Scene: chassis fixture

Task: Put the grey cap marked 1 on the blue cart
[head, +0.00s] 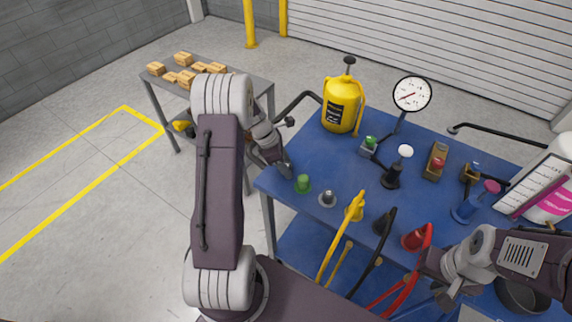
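The blue cart (322,160) stands right of centre, its top crowded with several items. A small grey cap (327,198) is on the cart top near its front left edge, just right of a green cap (302,184). I cannot read any number on it. My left gripper (285,169) hangs over the cart's left corner, behind and left of the green cap, apart from the grey cap. My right gripper (446,296) is at the lower right, by the cart's front edge and far from the grey cap. Whether either gripper is open or shut is unclear.
A yellow sprayer (341,105), a round dial gauge (411,94) and a white bottle (549,185) stand on the cart. Yellow, black and red hoses (418,247) hang over its front. A grey table (252,84) with several small boxes stands behind left. The left floor is clear.

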